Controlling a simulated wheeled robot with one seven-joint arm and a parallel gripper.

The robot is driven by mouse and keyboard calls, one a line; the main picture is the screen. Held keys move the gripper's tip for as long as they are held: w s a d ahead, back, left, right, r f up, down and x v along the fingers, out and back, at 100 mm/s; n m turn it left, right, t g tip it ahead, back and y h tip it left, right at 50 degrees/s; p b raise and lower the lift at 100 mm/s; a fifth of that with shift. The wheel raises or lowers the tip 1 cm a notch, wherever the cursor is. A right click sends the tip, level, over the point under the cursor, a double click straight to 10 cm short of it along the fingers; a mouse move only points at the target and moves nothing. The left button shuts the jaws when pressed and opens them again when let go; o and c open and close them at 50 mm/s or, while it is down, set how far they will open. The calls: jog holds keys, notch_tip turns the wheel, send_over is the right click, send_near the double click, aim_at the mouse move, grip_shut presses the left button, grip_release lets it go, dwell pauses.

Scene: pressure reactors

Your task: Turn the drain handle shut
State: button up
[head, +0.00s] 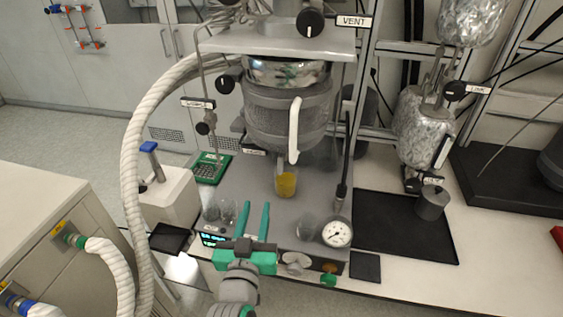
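My gripper (252,210) has two green fingers held apart with nothing between them. It is low in the head view, over the front of the bench, below and left of the reactor vessel (272,105). A long white handle (294,130) hangs about upright at the front of this vessel, apart from my gripper. A small label (255,152) beside the vessel's underside is too small to read. A second white handle (442,152) is tilted beside the foil-wrapped vessel (420,125) at right. I cannot read which handle is marked as the drain.
A beaker with yellow liquid (286,184) stands below the reactor. Glassware (220,212) and a pressure gauge (337,233) are near the front. A thick white hose (133,165) runs down the left. A black mat (405,228) at right has free room.

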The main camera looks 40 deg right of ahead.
jog(key=m+g+h, duration=0.1)
jog(key=m+h, duration=0.1)
send_near(280, 165)
jog(key=x, duration=1.1)
jog(key=shift+w, duration=0.15)
jog(key=shift+c, duration=0.2)
